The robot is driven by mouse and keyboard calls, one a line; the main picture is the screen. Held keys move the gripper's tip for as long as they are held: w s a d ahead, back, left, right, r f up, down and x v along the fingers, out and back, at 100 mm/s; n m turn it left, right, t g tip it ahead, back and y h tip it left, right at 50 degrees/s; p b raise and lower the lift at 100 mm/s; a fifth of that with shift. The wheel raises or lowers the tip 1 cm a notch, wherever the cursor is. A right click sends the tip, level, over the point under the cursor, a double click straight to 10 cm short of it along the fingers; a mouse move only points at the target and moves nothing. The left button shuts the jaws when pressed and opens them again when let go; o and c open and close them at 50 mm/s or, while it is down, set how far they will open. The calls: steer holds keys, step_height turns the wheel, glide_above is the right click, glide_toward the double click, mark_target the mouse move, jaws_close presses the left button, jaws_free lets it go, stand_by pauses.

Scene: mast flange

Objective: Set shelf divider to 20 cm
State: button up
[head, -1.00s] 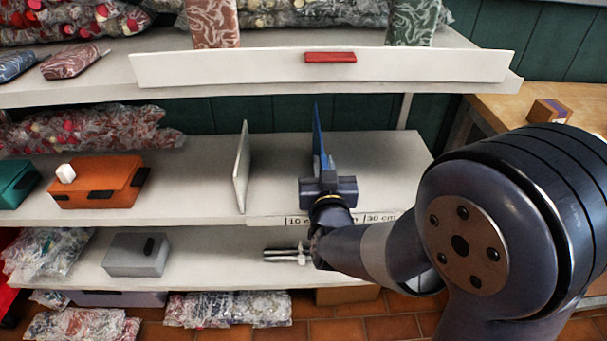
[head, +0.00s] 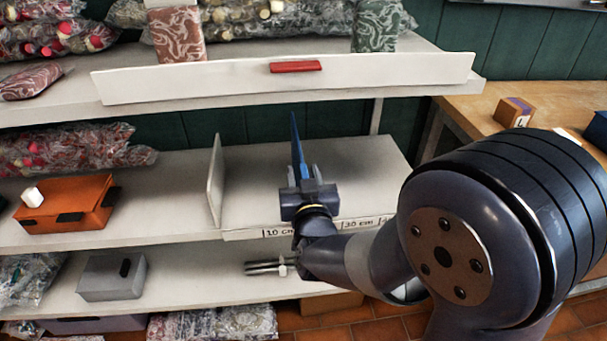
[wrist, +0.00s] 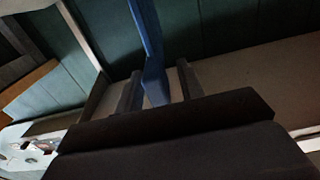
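The blue shelf divider (head: 297,145) stands upright on the middle shelf (head: 370,165), right of a white upright panel (head: 215,180). My gripper (head: 306,174) is at the shelf's front with its fingers on either side of the blue divider. The wrist view shows the blue divider (wrist: 153,60) between my two fingers (wrist: 158,88), with a visible gap on the right side. The gripper looks open around it, not clamped. A scale strip (head: 275,233) on the shelf edge reads 10 and 30 cm; my wrist hides the marking between them.
The upper shelf has a white front board (head: 230,80) with a red tab (head: 296,67), above my gripper. An orange box (head: 65,204) stands left on the middle shelf, a grey box (head: 112,276) below. A wooden table (head: 470,110) is at right. The shelf right of the divider is clear.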

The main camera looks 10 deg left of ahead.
steer(key=v, duration=1)
steer(key=shift+s+p, duration=0.2)
steer(key=shift+p, duration=0.15)
steer(key=shift+d, duration=0.1)
steer(key=x, duration=1.1)
steer(key=shift+b, duration=0.4)
steer(key=shift+s+a+p, duration=0.15)
steer(key=shift+a+p, duration=0.15)
steer(key=shift+a, duration=0.05)
steer(key=shift+s+a, duration=0.15)
steer(key=shift+a, duration=0.25)
